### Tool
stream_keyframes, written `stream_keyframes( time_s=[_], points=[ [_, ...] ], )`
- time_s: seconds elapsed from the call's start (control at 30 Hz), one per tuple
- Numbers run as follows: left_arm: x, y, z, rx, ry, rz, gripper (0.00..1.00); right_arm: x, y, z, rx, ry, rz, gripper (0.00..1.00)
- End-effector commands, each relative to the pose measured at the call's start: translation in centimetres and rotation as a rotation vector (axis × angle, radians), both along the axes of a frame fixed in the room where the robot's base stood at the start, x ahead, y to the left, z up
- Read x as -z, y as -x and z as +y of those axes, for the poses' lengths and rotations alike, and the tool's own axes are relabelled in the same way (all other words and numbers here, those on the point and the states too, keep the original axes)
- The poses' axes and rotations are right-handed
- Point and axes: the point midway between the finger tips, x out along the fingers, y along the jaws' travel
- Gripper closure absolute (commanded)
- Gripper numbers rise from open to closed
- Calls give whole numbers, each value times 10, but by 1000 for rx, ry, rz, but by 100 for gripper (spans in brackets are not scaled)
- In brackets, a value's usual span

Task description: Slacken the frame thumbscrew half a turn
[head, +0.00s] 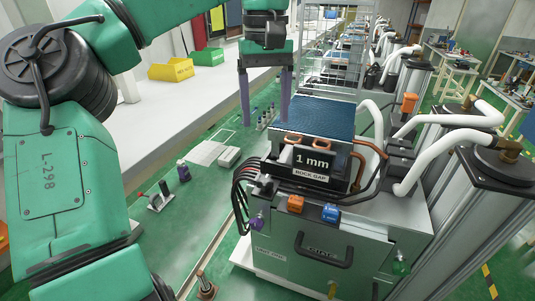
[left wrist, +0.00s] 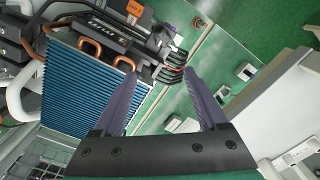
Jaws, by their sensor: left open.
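My left gripper (head: 266,118) hangs pointing down with its two purple fingers apart and nothing between them. It is behind and left of the grey machine (head: 290,253), which has a blue ribbed block (head: 315,117) on top. Its open fingers also show in the left wrist view (left wrist: 160,75), with the ribbed block (left wrist: 85,88) beside them. No part is labelled as the frame thumbscrew. Candidates are a purple knob (head: 257,222) at the machine's upper left front corner, a green knob (head: 400,266) at its right, and a brass-topped post (head: 206,286) near the floor. My right gripper is not in view.
A "1 mm" sign (head: 314,162), copper pipes, an orange block (head: 295,203) and a blue block (head: 331,212) crowd the machine's top. White hoses (head: 440,125) rise at right. A white bench (head: 150,110) runs along the left. Green floor lies between.

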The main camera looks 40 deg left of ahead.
Motion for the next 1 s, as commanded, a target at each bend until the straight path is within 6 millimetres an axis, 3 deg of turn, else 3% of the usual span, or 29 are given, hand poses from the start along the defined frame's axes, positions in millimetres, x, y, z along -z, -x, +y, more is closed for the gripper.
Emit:
stream_keyframes(
  time_s=[0.17, 0.37, 0.6, 0.73, 0.93, 0.97, 1.0],
  points=[
    [29, 1, -1, 4, 4, 1, 25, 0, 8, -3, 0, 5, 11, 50],
    [81, 2, -1, 2, 5, 3, 25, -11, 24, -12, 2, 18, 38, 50],
    [131, 2, -1, 0, 4, 1, 25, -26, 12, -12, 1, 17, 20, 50],
    [142, 2, -1, -1, 2, -1, 25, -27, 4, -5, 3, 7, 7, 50],
    [143, 2, -1, -1, 1, -2, 25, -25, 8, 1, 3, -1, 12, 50],
    [143, 2, -1, -1, 1, -2, 32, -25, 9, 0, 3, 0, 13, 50],
    [143, 2, -1, -1, 1, -2, 48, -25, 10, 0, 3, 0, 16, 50]
  ],
)
